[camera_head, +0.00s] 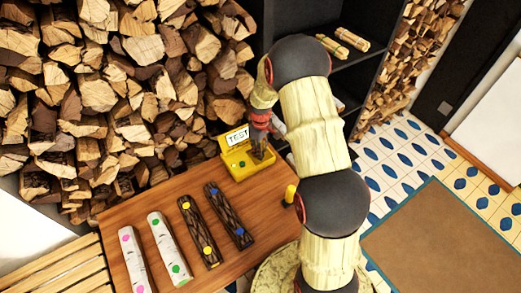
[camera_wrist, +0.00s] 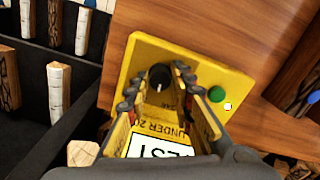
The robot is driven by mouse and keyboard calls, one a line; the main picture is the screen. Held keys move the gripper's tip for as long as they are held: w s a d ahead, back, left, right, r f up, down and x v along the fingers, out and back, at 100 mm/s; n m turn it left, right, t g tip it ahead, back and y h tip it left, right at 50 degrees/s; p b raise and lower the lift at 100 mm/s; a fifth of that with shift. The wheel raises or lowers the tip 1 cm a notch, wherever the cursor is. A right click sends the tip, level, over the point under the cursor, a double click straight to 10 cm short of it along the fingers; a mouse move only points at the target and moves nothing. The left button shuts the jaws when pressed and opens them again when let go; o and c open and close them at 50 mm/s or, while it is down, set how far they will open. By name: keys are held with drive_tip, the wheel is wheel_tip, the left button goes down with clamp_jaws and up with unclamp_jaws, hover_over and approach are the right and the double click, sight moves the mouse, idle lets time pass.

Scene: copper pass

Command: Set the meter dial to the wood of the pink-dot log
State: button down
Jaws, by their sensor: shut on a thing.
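The pink-dot log (camera_head: 132,260) is pale, birch-like, and lies at the left of the table. Beside it lie a pale green-dot log (camera_head: 168,246), a dark yellow-dot log (camera_head: 199,232) and a dark blue-dot log (camera_head: 228,215). The yellow meter (camera_head: 229,172) stands at the table's back with a TEST sign. In the wrist view the meter (camera_wrist: 150,45) shows a dark round dial (camera_wrist: 158,76) with a pale mark. My gripper (camera_wrist: 156,82) is over the meter with its fingers either side of the dial, shut on it. Dial lettering is mostly hidden by the fingers.
A green button (camera_wrist: 216,94) sits on the meter beside the dial. A small yellow upright piece (camera_head: 290,193) stands at the table's right edge. Stacked firewood (camera_head: 120,90) rises behind the table. A dark shelf (camera_head: 365,65) holds small logs. A brown mat (camera_head: 440,240) lies on the right floor.

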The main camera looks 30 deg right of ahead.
drive_tip(key=m, duration=0.4)
drive_tip(key=shift+m+p, duration=0.3)
drive_tip(key=shift+p, duration=0.05)
drive_tip(key=m, duration=0.4)
drive_tip(key=shift+m+p, duration=0.3)
drive_tip(key=c, duration=1.7)
unclamp_jaws()
drive_tip(key=shift+o, duration=0.8)
drive_tip(key=shift+r, duration=0.1)
wheel_tip(320, 180, up, 12)
